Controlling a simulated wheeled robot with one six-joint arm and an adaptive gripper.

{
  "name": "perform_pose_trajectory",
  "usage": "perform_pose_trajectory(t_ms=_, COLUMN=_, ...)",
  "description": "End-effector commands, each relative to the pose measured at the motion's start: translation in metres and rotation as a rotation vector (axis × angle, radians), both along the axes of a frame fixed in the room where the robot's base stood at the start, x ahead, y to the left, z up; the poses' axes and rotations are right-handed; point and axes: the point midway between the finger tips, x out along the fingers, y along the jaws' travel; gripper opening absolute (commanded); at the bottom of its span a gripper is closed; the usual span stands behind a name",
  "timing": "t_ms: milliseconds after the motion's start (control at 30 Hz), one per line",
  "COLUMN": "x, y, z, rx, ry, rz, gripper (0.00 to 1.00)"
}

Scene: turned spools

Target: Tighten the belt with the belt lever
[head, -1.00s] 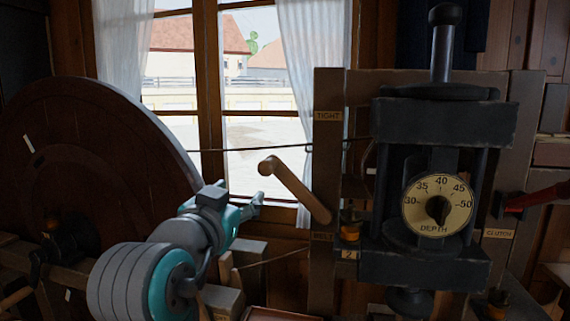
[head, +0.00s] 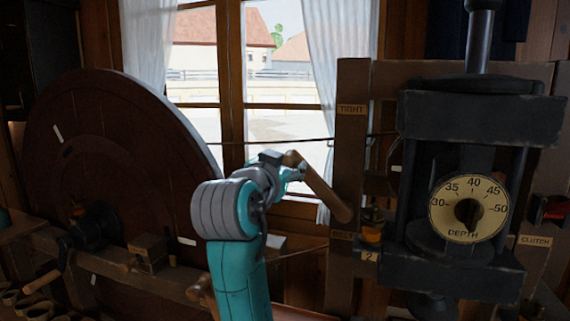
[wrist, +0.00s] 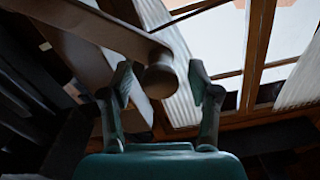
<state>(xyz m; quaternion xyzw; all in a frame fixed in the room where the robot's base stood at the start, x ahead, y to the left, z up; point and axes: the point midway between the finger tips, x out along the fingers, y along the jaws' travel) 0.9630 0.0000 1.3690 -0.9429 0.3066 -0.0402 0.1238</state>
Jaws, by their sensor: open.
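The belt lever (head: 325,190) is a wooden arm slanting up and left from its pivot on the wooden post, beside the BELT label (head: 342,236). Its rounded knob end is level below the TIGHT label (head: 351,109). My gripper (head: 291,174) is at the knob end in the head view, partly overlapping it. In the wrist view my gripper (wrist: 161,72) is open, with one finger on each side of the lever knob (wrist: 159,79). Neither finger clearly touches the knob. The lever's arm (wrist: 85,25) runs off to the upper left.
A black press with a DEPTH dial (head: 468,208) stands right of the post. A large dark wheel (head: 110,150) is at left, with a thin belt (head: 250,143) running across to the post. A CLUTCH label (head: 534,240) is at far right. A window is behind.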

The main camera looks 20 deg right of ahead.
Motion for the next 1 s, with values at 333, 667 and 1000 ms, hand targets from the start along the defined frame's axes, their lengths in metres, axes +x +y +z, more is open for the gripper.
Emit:
perform_pose_trajectory(t_ms=333, x=0.0038, y=-0.0028, z=0.0000, rx=0.001, ry=-0.001, rz=0.001, gripper=0.61)
perform_pose_trajectory(t_ms=667, x=0.0037, y=-0.0026, z=-0.0001, rx=0.000, ry=0.000, rz=0.001, gripper=0.00)
perform_pose_trajectory(t_ms=1000, x=0.0003, y=-0.0076, z=0.0052, rx=0.036, ry=-0.026, rz=0.000, gripper=0.00)
